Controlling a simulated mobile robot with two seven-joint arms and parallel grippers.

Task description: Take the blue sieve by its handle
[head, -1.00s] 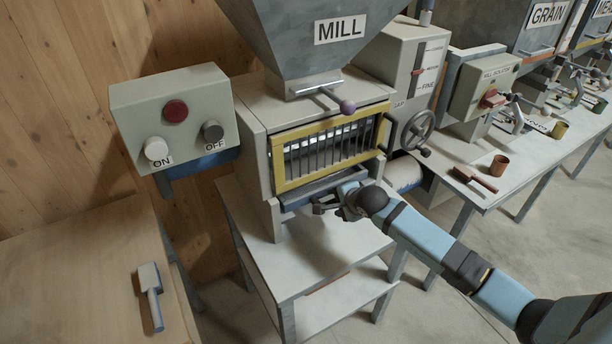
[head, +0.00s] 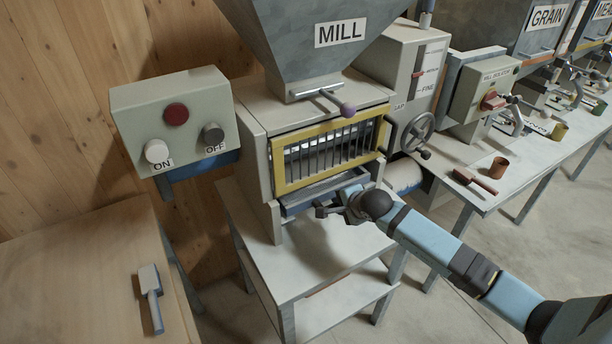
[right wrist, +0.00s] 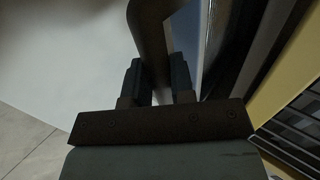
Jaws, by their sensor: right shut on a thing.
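The blue sieve (head: 312,199) sits low in the front of the mill, under the yellow-framed grille, and is drawn part of the way out. Its blue edge also shows in the right wrist view (right wrist: 186,40). My right gripper (head: 328,210) is at the sieve's front. In the right wrist view the fingers (right wrist: 157,82) are shut on a dark curved bar, the sieve's handle (right wrist: 150,35). The inner part of the sieve is hidden inside the mill. My left gripper is not in view.
The yellow-framed grille (head: 280,165) is just above the sieve. The mill's white stand (head: 300,262) has bare top below it. A control box (head: 190,110) is at left, and a scoop (head: 150,290) lies on the wooden table. A handwheel (head: 416,130) is to the right.

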